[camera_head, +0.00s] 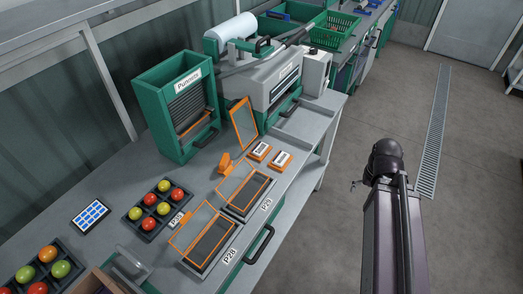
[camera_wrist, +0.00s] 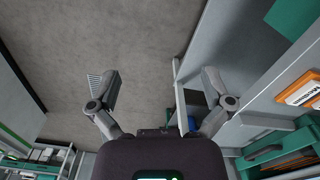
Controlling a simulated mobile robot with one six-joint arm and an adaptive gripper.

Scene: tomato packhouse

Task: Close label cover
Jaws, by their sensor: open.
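An orange-framed panel (camera_head: 242,123), which looks like the label cover, stands raised and tilted on the bench. Two small orange-edged label pieces (camera_head: 259,151) lie in front of it. An orange piece with white print (camera_wrist: 300,90) shows at the wrist view's right edge.
A green Punnets dispenser (camera_head: 175,105) and a grey machine with a white roll (camera_head: 262,80) stand behind the covers. Tomato trays (camera_head: 155,209) sit to the left. A black handle (camera_head: 259,245) juts from the bench front.

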